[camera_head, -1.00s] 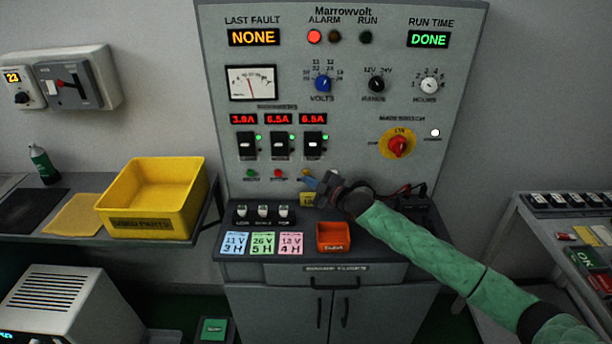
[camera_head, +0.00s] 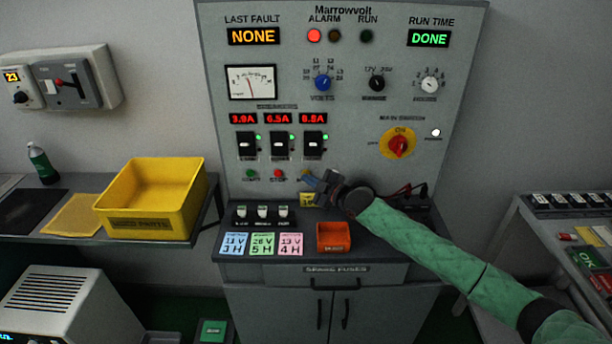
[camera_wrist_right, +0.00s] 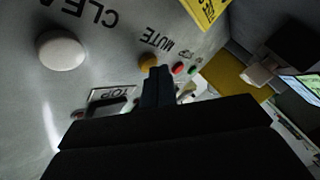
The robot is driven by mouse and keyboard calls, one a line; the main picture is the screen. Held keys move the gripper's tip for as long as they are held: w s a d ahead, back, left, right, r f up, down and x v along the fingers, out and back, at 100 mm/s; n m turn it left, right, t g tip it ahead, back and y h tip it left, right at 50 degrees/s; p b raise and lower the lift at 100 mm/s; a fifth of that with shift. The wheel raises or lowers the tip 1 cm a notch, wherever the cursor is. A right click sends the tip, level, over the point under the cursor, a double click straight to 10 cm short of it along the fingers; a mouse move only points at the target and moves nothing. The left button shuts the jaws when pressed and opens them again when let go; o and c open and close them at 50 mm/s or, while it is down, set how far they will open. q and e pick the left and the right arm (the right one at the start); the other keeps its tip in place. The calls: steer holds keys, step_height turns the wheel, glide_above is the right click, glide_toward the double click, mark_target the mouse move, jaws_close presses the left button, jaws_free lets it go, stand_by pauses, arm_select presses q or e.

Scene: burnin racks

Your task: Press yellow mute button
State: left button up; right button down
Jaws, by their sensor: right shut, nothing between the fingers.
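The yellow mute button (camera_wrist_right: 148,61) shows in the right wrist view beside the black MUTE lettering on the grey panel. My right gripper (camera_wrist_right: 157,74) is shut and empty, with its fingertips at the lower edge of the button in that view. I cannot tell whether they touch it. In the head view my right gripper (camera_head: 309,180) reaches the panel's lower row from the right and mostly hides the yellow button. The red stop button (camera_head: 278,174) and the green start button (camera_head: 252,175) are left of it. My left gripper is not in view.
The alarm lamp (camera_head: 314,36) glows red. A large white button (camera_wrist_right: 62,50) by the CLEAR lettering is near the gripper. A yellow crate (camera_head: 150,225) stands left.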

steer(key=shift+w, duration=0.25)
stand_by(0.3)
steer(key=shift+s, duration=0.85)
steer(key=s+p, duration=0.3)
steer(key=s, duration=0.2)
stand_by(0.5)
stand_by(0.5)
